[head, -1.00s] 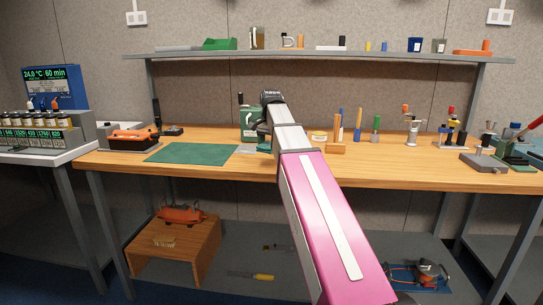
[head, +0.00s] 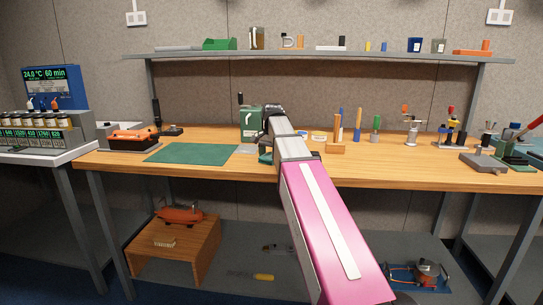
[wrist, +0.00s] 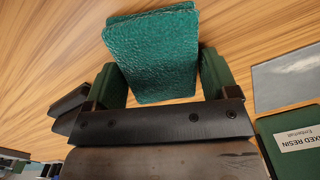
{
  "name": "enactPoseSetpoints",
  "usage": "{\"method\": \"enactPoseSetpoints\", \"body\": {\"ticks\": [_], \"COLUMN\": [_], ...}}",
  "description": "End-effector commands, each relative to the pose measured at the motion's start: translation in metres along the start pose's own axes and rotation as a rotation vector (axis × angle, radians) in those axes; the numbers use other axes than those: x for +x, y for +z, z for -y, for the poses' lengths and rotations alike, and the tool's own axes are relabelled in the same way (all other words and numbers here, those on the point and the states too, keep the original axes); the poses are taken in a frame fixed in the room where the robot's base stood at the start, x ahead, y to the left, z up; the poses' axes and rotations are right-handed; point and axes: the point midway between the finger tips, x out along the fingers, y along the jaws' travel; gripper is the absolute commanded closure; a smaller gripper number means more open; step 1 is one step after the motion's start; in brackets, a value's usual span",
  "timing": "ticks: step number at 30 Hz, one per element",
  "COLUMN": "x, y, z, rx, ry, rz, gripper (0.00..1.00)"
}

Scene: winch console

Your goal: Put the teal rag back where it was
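The teal rag (wrist: 155,55) is a folded, textured block between the two green-padded fingers of my gripper (wrist: 162,80) in the wrist view. The pads stand at its left and right sides, and it reaches beyond the fingertips over wood. In the head view the rag (head: 266,156) shows as a small teal patch beside my arm, low over the bench. My arm hides most of my gripper there. I cannot tell whether the rag touches the bench top.
A green container (head: 250,122) stands just left of my arm; its label shows in the wrist view (wrist: 299,140). A grey plate (wrist: 288,76) lies beside it. A green mat (head: 190,153) lies left on the wooden bench (head: 400,178). Several tools stand to the right.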

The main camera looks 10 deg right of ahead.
Motion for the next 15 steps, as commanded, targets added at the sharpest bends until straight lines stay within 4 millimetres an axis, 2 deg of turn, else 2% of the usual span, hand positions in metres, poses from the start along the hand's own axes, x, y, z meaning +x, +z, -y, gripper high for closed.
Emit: {"method": "enactPoseSetpoints", "body": {"ticks": [10,15], "x": [-0.001,-0.013], "y": [0.0,-0.001], "z": [0.0,0.001], "rx": [0.0,0.0], "ry": [0.0,-0.002], "rz": [0.0,-0.002], "gripper": [0.03,0.03]}}
